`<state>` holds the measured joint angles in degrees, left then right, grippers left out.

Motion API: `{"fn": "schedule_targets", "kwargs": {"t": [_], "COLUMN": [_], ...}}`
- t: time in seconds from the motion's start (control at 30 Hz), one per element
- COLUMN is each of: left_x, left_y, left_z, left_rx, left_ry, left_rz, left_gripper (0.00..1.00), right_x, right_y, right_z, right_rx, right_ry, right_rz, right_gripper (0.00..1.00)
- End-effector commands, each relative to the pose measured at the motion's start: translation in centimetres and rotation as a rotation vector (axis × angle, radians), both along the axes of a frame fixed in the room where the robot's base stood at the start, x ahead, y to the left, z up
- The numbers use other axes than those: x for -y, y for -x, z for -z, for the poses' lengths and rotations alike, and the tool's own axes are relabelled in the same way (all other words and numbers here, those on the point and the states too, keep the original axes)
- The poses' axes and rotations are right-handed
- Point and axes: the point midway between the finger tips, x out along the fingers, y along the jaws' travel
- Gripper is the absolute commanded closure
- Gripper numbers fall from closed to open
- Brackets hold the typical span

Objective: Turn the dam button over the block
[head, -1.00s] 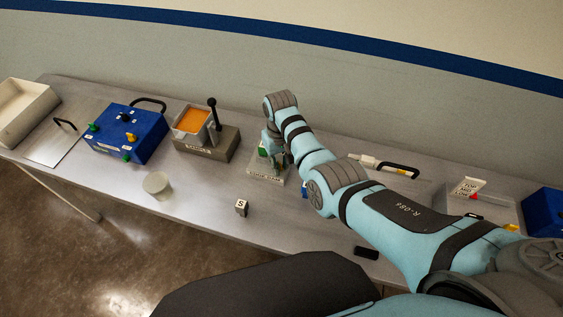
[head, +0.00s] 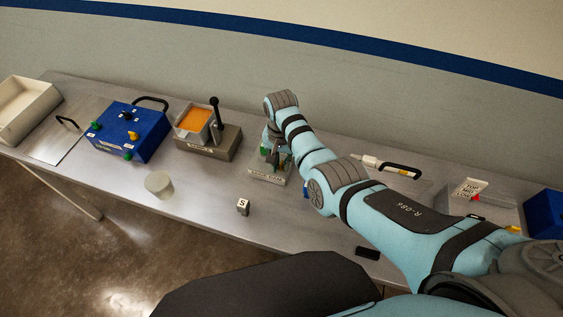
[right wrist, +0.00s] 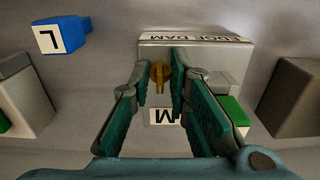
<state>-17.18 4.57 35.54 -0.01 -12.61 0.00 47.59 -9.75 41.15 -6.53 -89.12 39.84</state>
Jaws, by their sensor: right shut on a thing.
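The edge dam fixture (head: 281,178) is a pale block with a lettered front, standing on the bench under my right gripper. It also shows in the right wrist view (right wrist: 212,50). The dam button (right wrist: 160,76) is a small orange-yellow knob on it. My right gripper (right wrist: 161,82) is shut on the button, one finger on each side. The white face of a block marked M (right wrist: 166,117) shows between the fingers, and a green part (right wrist: 236,112) shows beside the right finger. My right arm and fingers hide much of the fixture in the head view. My left gripper is not in view.
A small S cube (head: 243,207) and a pale cup (head: 159,185) stand near the front edge. A blue control box (head: 127,145) and a levered fixture with an orange top (head: 208,143) are on the left. A blue L block (right wrist: 60,37) lies near the fixture.

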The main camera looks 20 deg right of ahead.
Motion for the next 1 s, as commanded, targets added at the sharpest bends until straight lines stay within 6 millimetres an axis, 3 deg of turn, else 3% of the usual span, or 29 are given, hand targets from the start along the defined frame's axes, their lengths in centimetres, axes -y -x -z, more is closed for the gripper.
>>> {"fn": "schedule_targets", "kwargs": {"t": [0.47,0.5,0.53,1.0], "left_x": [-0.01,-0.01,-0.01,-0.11], "left_y": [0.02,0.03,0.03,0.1], "left_z": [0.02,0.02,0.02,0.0], "left_rx": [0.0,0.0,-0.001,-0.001], "left_ry": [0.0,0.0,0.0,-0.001], "left_rz": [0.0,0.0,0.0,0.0], "left_gripper": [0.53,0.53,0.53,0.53], "right_x": [0.04,0.05,0.06,0.02], "right_y": [0.13,0.13,0.12,0.02], "right_z": [0.16,0.15,0.14,0.03], "right_rx": [-0.004,-0.004,-0.004,-0.001], "right_ry": [0.001,0.001,0.001,0.001], "right_rz": [0.013,0.013,0.013,0.011], "right_gripper": [1.0,0.77,0.74,0.74]}}
